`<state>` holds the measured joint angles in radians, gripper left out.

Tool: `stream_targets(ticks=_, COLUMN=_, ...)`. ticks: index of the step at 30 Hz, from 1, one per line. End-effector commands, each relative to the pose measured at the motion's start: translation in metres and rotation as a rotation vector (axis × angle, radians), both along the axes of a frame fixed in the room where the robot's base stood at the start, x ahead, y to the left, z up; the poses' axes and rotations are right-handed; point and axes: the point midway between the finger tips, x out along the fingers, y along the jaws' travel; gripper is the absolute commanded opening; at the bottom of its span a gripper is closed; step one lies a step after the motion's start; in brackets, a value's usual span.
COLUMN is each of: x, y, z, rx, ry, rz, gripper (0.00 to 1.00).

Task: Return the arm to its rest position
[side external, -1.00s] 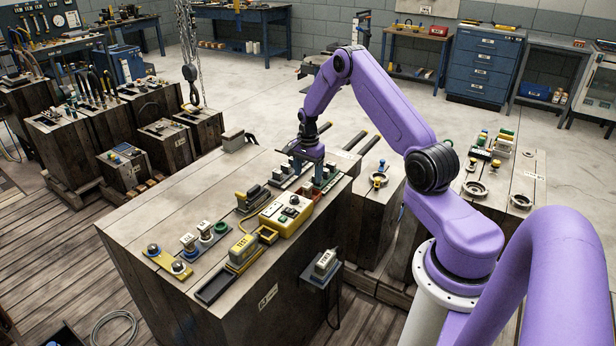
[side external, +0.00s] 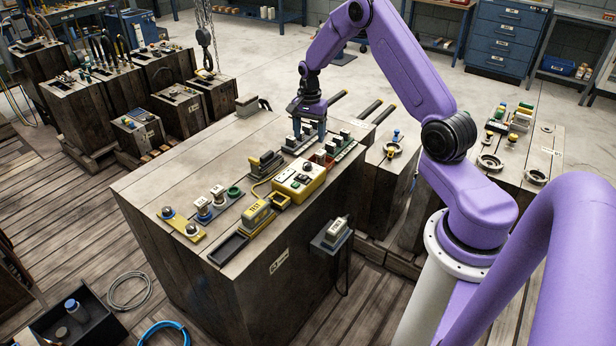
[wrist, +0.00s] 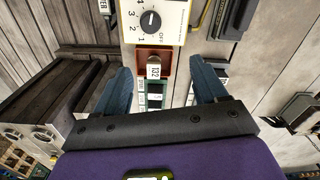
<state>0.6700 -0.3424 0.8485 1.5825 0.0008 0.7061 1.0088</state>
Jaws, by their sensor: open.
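My gripper (side external: 309,133) hangs from the purple arm, fingers down, over the back right part of the large wooden block (side external: 215,150). In the wrist view my gripper (wrist: 163,80) shows two blue fingers spread apart with nothing held between them. Ahead of and between the fingers, a small piece labelled 122 (wrist: 153,68) sits in a red holder (wrist: 168,57). The red holder also shows in the side view (side external: 325,159), just below and right of the gripper. A yellow control box (side external: 300,182) with a dial stands beside it. The arm is bent and reaches out from its base.
A row of switch-like parts (side external: 345,148) lies close by the gripper. A chain hook (side external: 204,37) hangs behind the block on the left. More wooden blocks (side external: 178,75) with tools stand at the left. Open floor (side external: 270,65) lies behind the block.

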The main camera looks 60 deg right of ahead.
Motion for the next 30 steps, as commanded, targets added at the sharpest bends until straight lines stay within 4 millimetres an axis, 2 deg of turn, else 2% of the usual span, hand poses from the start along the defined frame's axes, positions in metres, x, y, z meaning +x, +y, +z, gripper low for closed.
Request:
stream_targets(ticks=1, x=0.002, y=0.027, z=0.015, rx=-0.002, ry=-0.006, rz=0.100, gripper=0.71)
stream_targets(ticks=3, x=-0.002, y=0.061, z=0.032, rx=-0.002, ry=-0.007, rz=0.239, gripper=0.71)
stream_targets(ticks=8, x=-0.023, y=0.134, z=0.068, rx=-0.004, ry=-0.011, rz=0.552, gripper=0.71)
stream_targets(ticks=12, x=-0.057, y=0.189, z=0.095, rx=-0.004, ry=-0.014, rz=0.827, gripper=0.71)
stream_targets(ticks=15, x=-0.087, y=0.222, z=0.112, rx=-0.006, ry=-0.016, rz=1.021, gripper=0.71)
stream_targets(ticks=18, x=-0.121, y=0.250, z=0.127, rx=-0.006, ry=-0.019, rz=1.217, gripper=0.71)
stream_targets(ticks=22, x=-0.171, y=0.276, z=0.142, rx=-0.006, ry=-0.021, rz=1.471, gripper=0.71)
stream_targets(ticks=26, x=-0.221, y=0.290, z=0.153, rx=-0.007, ry=-0.026, rz=1.725, gripper=0.71)
stream_targets(ticks=30, x=-0.274, y=0.293, z=0.161, rx=-0.008, ry=-0.032, rz=1.995, gripper=0.71)
